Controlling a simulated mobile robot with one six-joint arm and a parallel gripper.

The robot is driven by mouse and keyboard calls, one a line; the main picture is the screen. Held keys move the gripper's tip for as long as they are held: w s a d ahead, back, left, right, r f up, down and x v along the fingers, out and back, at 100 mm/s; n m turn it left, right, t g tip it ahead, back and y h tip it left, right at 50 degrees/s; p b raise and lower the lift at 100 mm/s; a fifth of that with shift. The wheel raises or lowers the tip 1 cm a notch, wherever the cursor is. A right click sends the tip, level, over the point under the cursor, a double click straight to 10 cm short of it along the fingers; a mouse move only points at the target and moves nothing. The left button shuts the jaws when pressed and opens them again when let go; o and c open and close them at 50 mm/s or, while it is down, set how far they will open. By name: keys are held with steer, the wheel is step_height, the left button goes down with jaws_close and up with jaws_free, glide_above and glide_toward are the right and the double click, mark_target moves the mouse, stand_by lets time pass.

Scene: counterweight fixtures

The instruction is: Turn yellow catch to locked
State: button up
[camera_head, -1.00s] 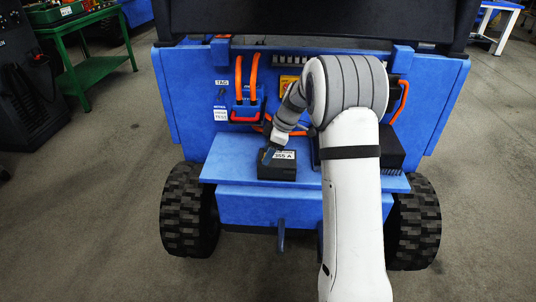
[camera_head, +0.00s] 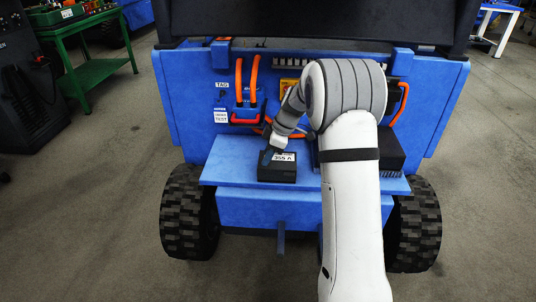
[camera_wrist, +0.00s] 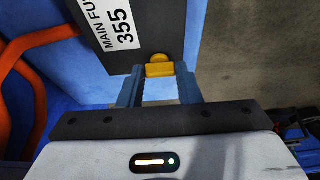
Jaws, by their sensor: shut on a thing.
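The yellow catch (camera_wrist: 159,67) shows in the wrist view at the edge of a black box, with a rounded knob above a flat tab. My gripper (camera_wrist: 159,87) has a finger on each side of the tab and is shut on it. The black box (camera_wrist: 88,22) carries a white label reading "MAIN FU" and "355", partly cut off. In the head view the black box (camera_head: 277,173) sits on the blue shelf, with my gripper (camera_head: 267,155) at its upper left edge. The catch cannot be made out in the head view. I see no lock marking.
Orange cables (camera_head: 246,80) run down the blue panel (camera_head: 190,100) behind the box, and also show at left in the wrist view (camera_wrist: 25,75). A black finned block (camera_head: 392,150) is right of the box, partly behind my arm. The blue shelf (camera_head: 222,165) is clear left of the box.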

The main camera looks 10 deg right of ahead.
steer(key=m, duration=0.2)
steer(key=m+t+b, duration=0.1)
steer(key=m, duration=0.1)
steer(key=shift+s+a+t+h+b, duration=0.1)
steer(key=shift+s+t+h+b, duration=0.1)
steer(key=shift+t+h+b, duration=0.15)
steer(key=m, duration=0.2)
steer(key=m+t+h+p, duration=0.1)
steer(key=m, duration=0.1)
steer(key=shift+s+a+r, duration=0.1)
steer(key=shift+a+r, duration=0.05)
steer(key=m+p, duration=0.1)
steer(key=m+h+p, duration=0.1)
steer(key=shift+a+r+m+t, duration=0.15)
steer(key=shift+m+t, duration=0.1)
steer(key=shift+m, duration=0.15)
steer(key=shift+a+m+h+p, duration=0.1)
steer(key=shift+m+h+p, duration=0.45)
steer(key=shift+m+p, duration=0.7)
steer(key=shift+f+m+h, duration=0.35)
steer(key=shift+m+h, duration=0.15)
steer(key=shift+m, duration=0.55)
steer(key=shift+a+m+h+b, duration=0.15)
steer(key=shift+m+h+b, duration=0.25)
steer(key=shift+m+b, duration=0.6)
steer(key=shift+m, duration=0.3)
